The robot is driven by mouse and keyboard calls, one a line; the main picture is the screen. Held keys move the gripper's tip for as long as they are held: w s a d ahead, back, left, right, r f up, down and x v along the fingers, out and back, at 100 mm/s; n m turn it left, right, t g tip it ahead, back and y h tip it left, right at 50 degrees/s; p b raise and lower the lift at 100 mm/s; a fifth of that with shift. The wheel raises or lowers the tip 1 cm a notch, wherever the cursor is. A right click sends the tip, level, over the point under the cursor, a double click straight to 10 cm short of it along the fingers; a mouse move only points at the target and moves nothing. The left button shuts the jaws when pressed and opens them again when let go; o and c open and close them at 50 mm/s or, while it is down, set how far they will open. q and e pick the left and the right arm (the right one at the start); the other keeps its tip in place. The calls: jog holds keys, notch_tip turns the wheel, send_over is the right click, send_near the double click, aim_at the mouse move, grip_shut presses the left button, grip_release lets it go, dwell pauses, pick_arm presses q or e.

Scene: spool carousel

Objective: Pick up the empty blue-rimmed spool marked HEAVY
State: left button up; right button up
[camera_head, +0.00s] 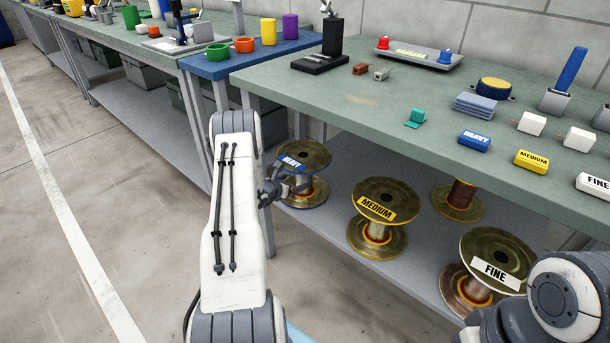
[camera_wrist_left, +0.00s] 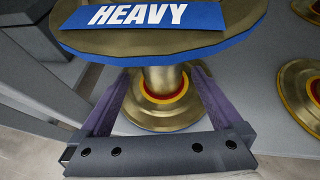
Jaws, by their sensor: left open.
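The blue-rimmed HEAVY spool (camera_head: 313,155) stands upright on the lower shelf under the green bench, at the left of the spools there. Its blue HEAVY label fills the top of the left wrist view (camera_wrist_left: 150,14). Its core looks bare, with a red and yellow ring at its foot. My left gripper (camera_head: 284,184) is at the spool's left side, between its two flanges. In the left wrist view my left gripper (camera_wrist_left: 160,80) is open, with one finger on each side of the core. Contact with the core cannot be told. My right gripper is out of view.
A MEDIUM spool (camera_head: 385,190), a copper-wound spool (camera_head: 459,201) and a FINE spool (camera_head: 503,245) share the grey shelf (camera_head: 335,235). The green bench top (camera_head: 400,120) overhangs them. A bench leg (camera_head: 266,226) stands close to my left arm.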

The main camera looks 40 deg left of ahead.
aim_at(299, 180)
pick_arm(q)
jog(key=x, duration=0.2)
jog(key=shift+w+f, duration=0.15)
jog(key=shift+w, duration=0.15)
jog(key=x, duration=0.1)
jog(key=b+x, duration=0.1)
jog(key=x, duration=0.1)
jog(key=shift+w+d+f, duration=0.1)
jog(key=shift+w+d, duration=0.05)
jog(key=shift+w, duration=0.15)
jog(key=shift+w+f+b, duration=0.1)
jog(key=shift+w+b, duration=0.2)
jog(key=shift+w, duration=0.2)
grip_shut()
jog(key=shift+w+a, duration=0.1)
jog(key=shift+a, duration=0.1)
